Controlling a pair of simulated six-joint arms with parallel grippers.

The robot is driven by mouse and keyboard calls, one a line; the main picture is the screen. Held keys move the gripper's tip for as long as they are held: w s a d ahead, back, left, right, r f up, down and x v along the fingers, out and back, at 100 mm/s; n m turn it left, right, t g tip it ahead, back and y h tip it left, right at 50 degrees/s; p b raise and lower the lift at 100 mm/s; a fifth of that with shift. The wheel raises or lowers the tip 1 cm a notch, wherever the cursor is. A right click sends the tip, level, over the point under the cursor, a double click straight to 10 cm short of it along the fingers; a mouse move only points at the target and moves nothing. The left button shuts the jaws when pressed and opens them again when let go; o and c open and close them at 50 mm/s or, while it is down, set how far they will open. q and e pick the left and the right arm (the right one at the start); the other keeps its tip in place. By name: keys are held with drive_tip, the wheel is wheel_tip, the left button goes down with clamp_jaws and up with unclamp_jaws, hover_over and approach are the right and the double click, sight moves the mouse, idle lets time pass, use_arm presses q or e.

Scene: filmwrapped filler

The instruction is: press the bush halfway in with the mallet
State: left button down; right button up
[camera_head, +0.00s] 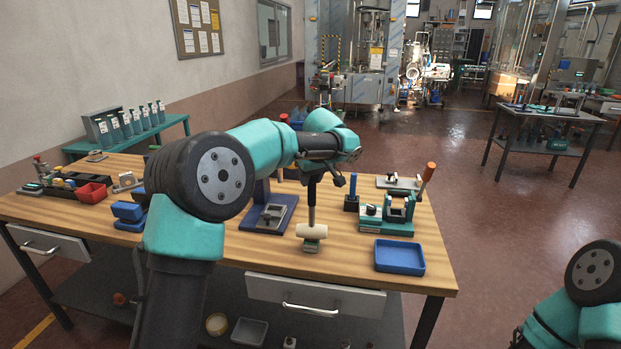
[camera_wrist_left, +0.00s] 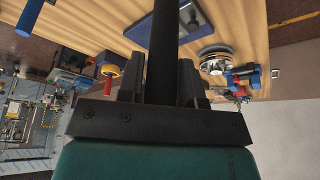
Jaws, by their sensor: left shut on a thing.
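My left gripper (camera_head: 315,174) is shut on the dark handle of the mallet (camera_head: 312,231). The mallet hangs nearly upright, its cream head lowest, over the front middle of the bench. A small greenish-grey piece (camera_head: 311,246) shows right under the head; I cannot tell whether they touch or whether it is part of the mallet. In the left wrist view the dark handle (camera_wrist_left: 164,45) runs up between the fingers (camera_wrist_left: 162,82), and the head is out of sight. I cannot make out the bush for certain. My right arm shows at the lower right, its gripper out of frame.
A blue base with a metal plate (camera_head: 272,213) stands left of the mallet. A teal fixture (camera_head: 386,225) stands to the right, near an orange-handled lever (camera_head: 427,176). An empty blue tray (camera_head: 399,258) lies at the front right. A red bin (camera_head: 91,193) is at the left.

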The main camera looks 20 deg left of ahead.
use_arm(q)
drive_tip(key=shift+r, duration=2.55)
drive_tip(key=shift+f, duration=0.15)
